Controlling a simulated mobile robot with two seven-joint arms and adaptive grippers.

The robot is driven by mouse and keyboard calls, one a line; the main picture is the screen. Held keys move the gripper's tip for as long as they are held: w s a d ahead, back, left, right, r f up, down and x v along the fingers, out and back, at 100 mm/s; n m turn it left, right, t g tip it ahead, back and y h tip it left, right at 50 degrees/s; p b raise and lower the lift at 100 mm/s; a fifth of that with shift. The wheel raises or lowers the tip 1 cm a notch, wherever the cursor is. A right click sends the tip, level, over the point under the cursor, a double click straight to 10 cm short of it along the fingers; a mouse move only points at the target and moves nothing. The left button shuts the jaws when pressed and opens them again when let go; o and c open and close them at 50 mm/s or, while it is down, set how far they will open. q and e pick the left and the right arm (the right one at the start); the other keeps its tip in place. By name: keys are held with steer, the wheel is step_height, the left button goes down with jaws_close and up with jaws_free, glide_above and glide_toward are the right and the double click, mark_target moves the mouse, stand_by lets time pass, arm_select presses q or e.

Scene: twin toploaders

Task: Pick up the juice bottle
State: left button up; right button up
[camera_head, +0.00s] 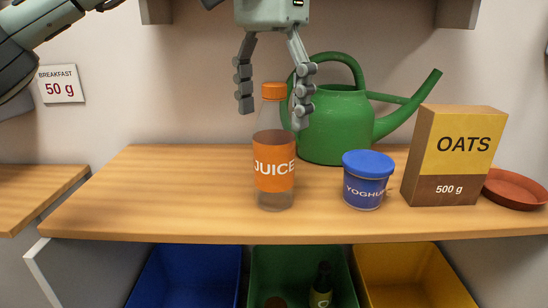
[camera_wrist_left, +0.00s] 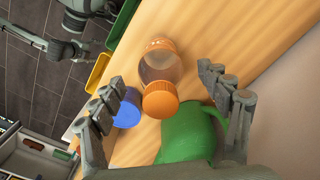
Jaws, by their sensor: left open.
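The juice bottle (camera_head: 273,148) stands upright on the wooden shelf, with an orange cap and an orange JUICE label. My left gripper (camera_head: 273,110) is open above it, its fingers pointing down on either side of the cap, with the right finger close to the cap. In the left wrist view the bottle's cap (camera_wrist_left: 160,99) faces the camera and sits between the two spread fingers (camera_wrist_left: 168,92), nothing gripped. I cannot tell whether a finger touches the bottle. My right gripper does not show clearly as a gripper in either view.
A green watering can (camera_head: 335,125) stands behind and right of the bottle. A blue-lidded yoghurt pot (camera_head: 367,190), an oats box (camera_head: 455,150) and a brown dish (camera_head: 515,188) stand to the right. The shelf's left side (camera_head: 160,185) is clear. Coloured bins (camera_head: 190,275) are below.

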mark_target(275, 136)
arm_select(q)
steer(key=f, duration=0.4)
steer(key=shift+w+d+f, duration=0.2)
steer(key=shift+f, duration=0.2)
steer(key=shift+c, duration=0.2)
steer(key=c, duration=1)
steer(key=shift+c, duration=0.2)
